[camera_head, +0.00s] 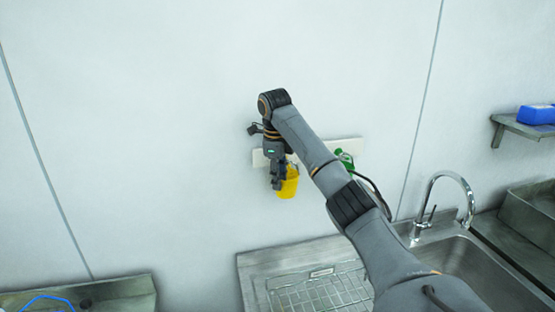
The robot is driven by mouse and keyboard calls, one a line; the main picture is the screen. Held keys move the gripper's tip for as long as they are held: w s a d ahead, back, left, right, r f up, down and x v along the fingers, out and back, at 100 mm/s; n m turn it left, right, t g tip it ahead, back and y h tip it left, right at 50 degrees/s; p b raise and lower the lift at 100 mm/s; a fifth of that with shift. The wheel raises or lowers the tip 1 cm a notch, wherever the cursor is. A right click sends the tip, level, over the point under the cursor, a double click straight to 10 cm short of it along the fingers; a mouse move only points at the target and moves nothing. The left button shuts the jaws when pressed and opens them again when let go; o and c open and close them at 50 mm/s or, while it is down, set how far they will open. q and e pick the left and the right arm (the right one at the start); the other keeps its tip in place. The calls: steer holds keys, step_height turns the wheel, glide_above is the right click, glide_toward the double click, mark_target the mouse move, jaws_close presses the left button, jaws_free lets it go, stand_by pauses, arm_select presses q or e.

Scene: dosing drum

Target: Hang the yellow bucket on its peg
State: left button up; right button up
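The yellow bucket (289,184) is upright against the wall, just below the white peg rail (258,158). My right gripper (278,186) points down in front of the rail, at the bucket's left side, and overlaps it in the picture. The fingers look close together, but whether they are shut on the bucket or its handle is too small to tell. The pegs behind my gripper and arm are hidden. My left gripper is not in view.
A green item (344,158) is at the rail's right part, partly behind my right arm. Below are a steel drainboard (255,276) and a sink with a tap (452,178). A shelf (522,127) holds a blue box (537,114). The wall left of the rail is clear.

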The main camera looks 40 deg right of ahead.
step_height(320, 180, up, 10)
steer(key=s+a, duration=0.1)
steer(key=shift+a, duration=0.25)
